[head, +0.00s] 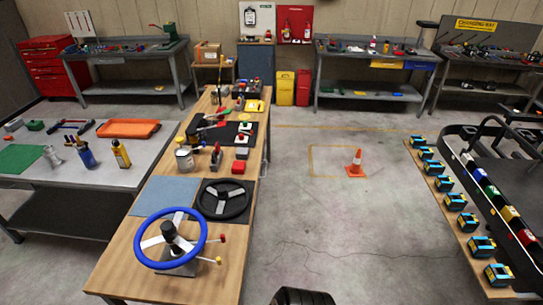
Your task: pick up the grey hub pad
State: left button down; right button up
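I cannot make out a grey hub pad for certain. A blue steering wheel (141,245) with pale spokes sits tilted on a grey stand at the near end of the long wooden bench (120,272). A dark block (168,230) shows at its hub; I cannot tell whether it is a pad. A black steering wheel (243,211) lies on a dark mat just behind it, beside a bare blue-grey mat (155,194). Neither of my grippers is in view.
A grey table (150,175) stands close on the left. An orange cone (356,164) stands on open floor at the right. Blue-yellow boxes (455,201) line a board.

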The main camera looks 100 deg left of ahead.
aim_at(242, 154)
jog(key=i, duration=0.65)
jog(key=u, duration=2.85)
jog(key=i, duration=2.7)
jog(key=u, duration=1.1)
jog(key=i, duration=0.45)
jog(key=u, duration=2)
